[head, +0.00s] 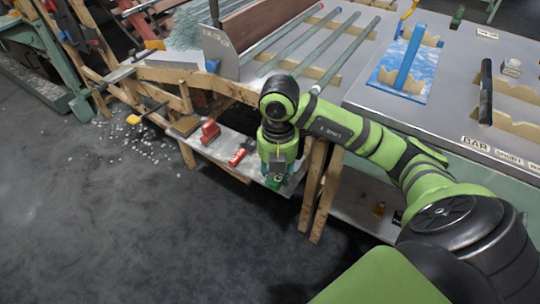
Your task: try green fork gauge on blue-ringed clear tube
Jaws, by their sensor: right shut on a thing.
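My right gripper (277,177) points down at the front edge of the bench, above the low shelf. It is shut on a small green piece (275,181), which looks like the green fork gauge; its prongs are mostly hidden. Several long pale tubes lie side by side at the back of the bench, among them a left tube (283,33), a middle tube (308,40) and a right tube (346,52). The gripper is apart from the tubes. My left gripper is not in view.
A blue bar (409,58) rests on wooden cradles over a blue-and-white mat (388,78). A black rod (485,92) lies on cradles at the right, near a BAR label (475,143). Red tools (209,131) lie on the low shelf. The floor at left is mostly clear, with scattered shards.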

